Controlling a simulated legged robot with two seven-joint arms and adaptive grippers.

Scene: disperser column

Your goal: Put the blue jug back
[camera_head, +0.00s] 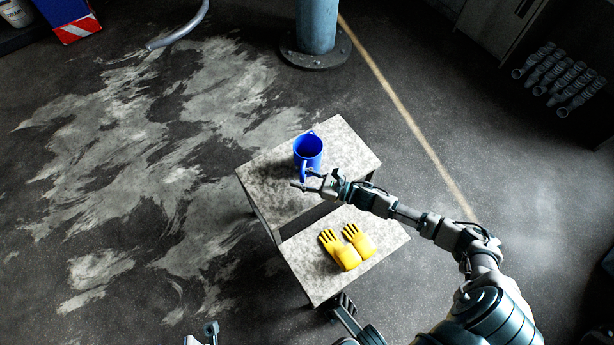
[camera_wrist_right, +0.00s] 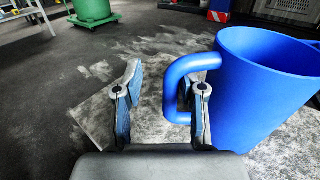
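The blue jug (camera_head: 309,150) stands upright on the upper surface of a grey speckled step table (camera_head: 345,150). Its handle points toward my right gripper (camera_head: 305,181). In the right wrist view the jug (camera_wrist_right: 262,95) fills the right side. My right gripper (camera_wrist_right: 163,88) is open there, its two fingers apart. The upright bar of the handle (camera_wrist_right: 171,92) shows between the fingers, and the right finger appears inside the handle loop. I cannot tell whether either finger touches it. My left gripper (camera_head: 205,335) shows only partly at the bottom edge, and its opening is unclear.
Yellow gloves (camera_head: 345,247) lie on the table's lower step. A blue-grey column (camera_head: 317,28) with a round base stands behind the table. A grey hose (camera_head: 180,28) lies at the upper left. A rack of metal parts (camera_head: 556,78) is at the right.

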